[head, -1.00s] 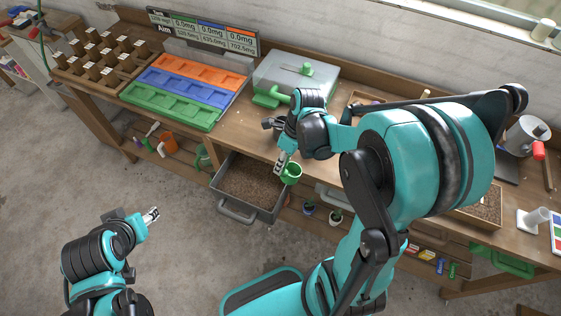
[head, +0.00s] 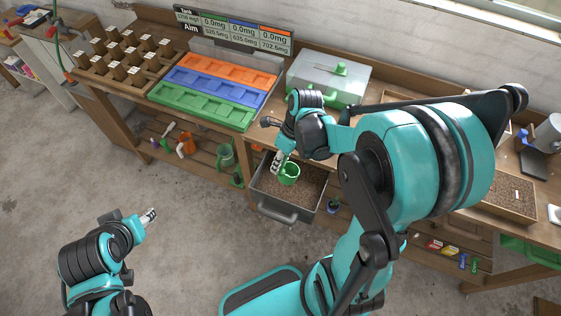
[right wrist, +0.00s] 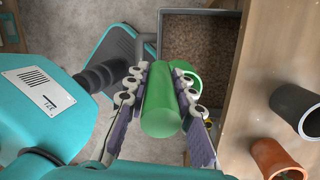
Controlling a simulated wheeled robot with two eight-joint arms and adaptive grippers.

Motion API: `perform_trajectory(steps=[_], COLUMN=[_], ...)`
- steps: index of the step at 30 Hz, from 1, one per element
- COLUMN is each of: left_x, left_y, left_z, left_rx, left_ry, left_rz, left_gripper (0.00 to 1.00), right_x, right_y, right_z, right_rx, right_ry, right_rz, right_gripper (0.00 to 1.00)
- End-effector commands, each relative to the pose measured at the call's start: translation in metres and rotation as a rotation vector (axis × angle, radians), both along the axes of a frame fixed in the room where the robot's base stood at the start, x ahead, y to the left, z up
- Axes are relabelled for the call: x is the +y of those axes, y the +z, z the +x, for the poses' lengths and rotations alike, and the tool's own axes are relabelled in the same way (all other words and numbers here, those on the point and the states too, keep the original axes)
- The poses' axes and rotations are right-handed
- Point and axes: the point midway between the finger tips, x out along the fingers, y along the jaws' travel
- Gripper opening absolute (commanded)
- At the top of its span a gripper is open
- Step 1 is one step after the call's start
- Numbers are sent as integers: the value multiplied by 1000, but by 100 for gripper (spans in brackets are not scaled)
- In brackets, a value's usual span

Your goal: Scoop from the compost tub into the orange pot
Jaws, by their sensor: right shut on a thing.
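The compost tub (head: 277,207) is a grey open bin of brown compost at the bench's front edge; it also shows in the right wrist view (right wrist: 164,36). My right gripper (head: 279,164) is shut on the handle of a green scoop (head: 289,173). The scoop's cup overlaps the compost in the head view; whether it touches cannot be told. In the right wrist view the fingers flank its green handle (right wrist: 160,108). An orange pot (head: 187,144) is on the lower shelf, left of the tub. An orange-brown open pot (right wrist: 277,160) shows in the right wrist view. My left gripper (head: 149,215) hangs apart, seemingly empty.
Orange, blue and green seed trays (head: 212,90) and a grey lidded box (head: 328,78) stand on the bench. A dark grey open cylinder (right wrist: 297,112) shows in the right wrist view. The floor left of the tub is clear.

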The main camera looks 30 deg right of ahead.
Motion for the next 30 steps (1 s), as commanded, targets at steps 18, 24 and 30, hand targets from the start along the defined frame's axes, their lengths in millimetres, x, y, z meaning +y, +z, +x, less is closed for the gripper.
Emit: perform_trajectory(steps=[18,24,30], left_x=[0,0,-1], left_y=[-41,-57,-75], left_z=[0,0,0], left_rx=[0,0,0], left_ry=[0,0,0], left_rz=[0,0,0], left_gripper=[45,45,45], right_x=[0,-1,-1], right_y=[-50,-71,-92], right_z=[0,0,0], right_rx=[0,0,0], right_ry=[0,0,0], right_rz=[0,0,0], right_gripper=[0,0,0])
